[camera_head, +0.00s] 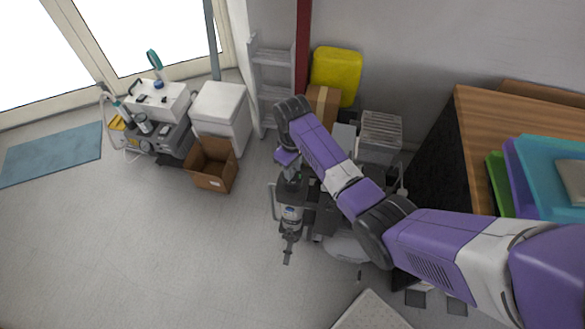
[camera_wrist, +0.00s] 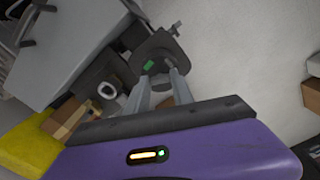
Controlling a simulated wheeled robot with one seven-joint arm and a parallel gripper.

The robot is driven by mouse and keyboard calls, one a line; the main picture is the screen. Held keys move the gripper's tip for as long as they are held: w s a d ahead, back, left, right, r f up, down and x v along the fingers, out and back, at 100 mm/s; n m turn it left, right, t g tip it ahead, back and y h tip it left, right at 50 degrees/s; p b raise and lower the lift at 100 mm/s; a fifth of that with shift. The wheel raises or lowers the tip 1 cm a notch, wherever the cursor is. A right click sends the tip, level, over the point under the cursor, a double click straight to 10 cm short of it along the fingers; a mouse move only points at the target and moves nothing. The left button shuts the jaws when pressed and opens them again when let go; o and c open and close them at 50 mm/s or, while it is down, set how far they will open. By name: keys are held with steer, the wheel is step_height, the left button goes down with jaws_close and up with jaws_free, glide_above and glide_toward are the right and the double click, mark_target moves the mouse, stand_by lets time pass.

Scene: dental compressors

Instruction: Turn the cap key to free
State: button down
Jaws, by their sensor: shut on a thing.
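My gripper shows in the wrist view (camera_wrist: 160,68), its two grey fingers close together at their tips. They are shut on a dark cap key (camera_wrist: 160,46) with a small green patch on its near side. The part of the key between the fingertips is hidden. In the head view my gripper (camera_head: 291,172) points down at the top of the dark compressor unit (camera_head: 292,213), which stands on the floor in front of the wall. The key is too small and covered to make out there. I cannot tell which way it is turned.
A grey box (camera_head: 380,133), a brown carton (camera_head: 323,103) and a yellow container (camera_head: 336,74) stand behind. A wooden table (camera_head: 475,130) is at the right. Another compressor (camera_head: 160,140), an open carton (camera_head: 212,166) and a white cabinet (camera_head: 221,110) stand left. The floor at front left is clear.

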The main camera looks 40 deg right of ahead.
steer(key=c, duration=1.1)
jaws_free()
steer(key=shift+r+b, duration=0.5)
steer(key=shift+r, duration=3.45)
